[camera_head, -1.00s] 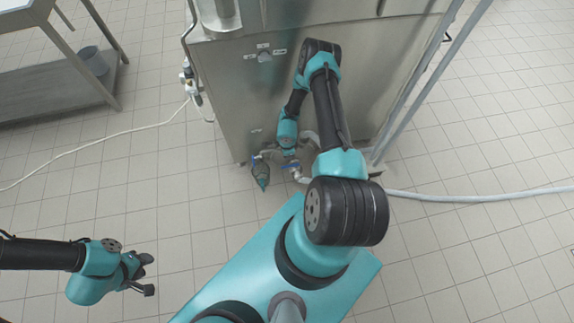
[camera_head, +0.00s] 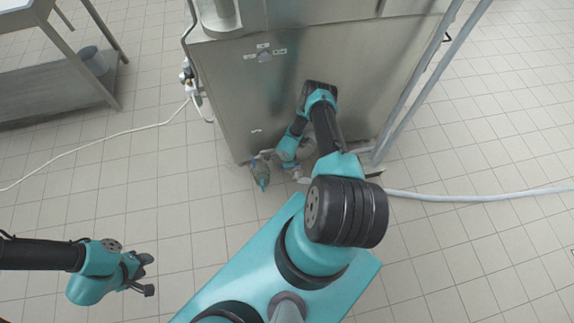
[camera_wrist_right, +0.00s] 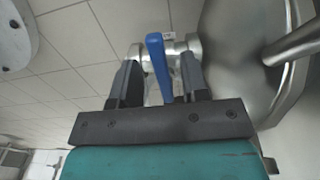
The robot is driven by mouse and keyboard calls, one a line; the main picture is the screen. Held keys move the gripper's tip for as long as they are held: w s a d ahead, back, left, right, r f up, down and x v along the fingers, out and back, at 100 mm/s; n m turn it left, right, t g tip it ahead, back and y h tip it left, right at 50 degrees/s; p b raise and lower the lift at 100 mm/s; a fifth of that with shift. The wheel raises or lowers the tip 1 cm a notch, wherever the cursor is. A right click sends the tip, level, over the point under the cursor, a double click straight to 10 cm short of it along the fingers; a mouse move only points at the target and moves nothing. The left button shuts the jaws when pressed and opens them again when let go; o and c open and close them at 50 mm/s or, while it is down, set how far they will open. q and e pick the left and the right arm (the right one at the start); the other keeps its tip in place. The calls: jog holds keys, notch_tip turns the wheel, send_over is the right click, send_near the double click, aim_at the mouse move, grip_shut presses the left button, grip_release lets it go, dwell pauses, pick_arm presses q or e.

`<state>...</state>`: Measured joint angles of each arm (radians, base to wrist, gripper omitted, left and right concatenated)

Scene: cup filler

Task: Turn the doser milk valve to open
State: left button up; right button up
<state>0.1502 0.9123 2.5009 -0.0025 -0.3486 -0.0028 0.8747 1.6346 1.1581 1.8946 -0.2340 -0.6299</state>
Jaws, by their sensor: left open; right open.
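The blue valve handle (camera_wrist_right: 157,62) shows in the right wrist view, in front of a metal pipe fitting (camera_wrist_right: 181,50). My right gripper (camera_wrist_right: 161,72) is open, with one dark finger on each side of the handle. A gap shows between the handle and each finger, so I cannot see contact. In the head view my right arm reaches down to the foot of the steel machine (camera_head: 300,70) and hides much of the piping there. My left gripper (camera_head: 148,276) is open and empty over the floor at lower left.
A rounded steel vessel (camera_wrist_right: 240,50) stands close at right in the wrist view. A grey hose (camera_head: 480,197) and a white cable (camera_head: 90,147) lie on the tiles. A steel table (camera_head: 60,95) stands at upper left. The floor around my left gripper is clear.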

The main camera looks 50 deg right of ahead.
jog(key=shift+f, duration=0.1)
grip_shut()
dwell(0.4)
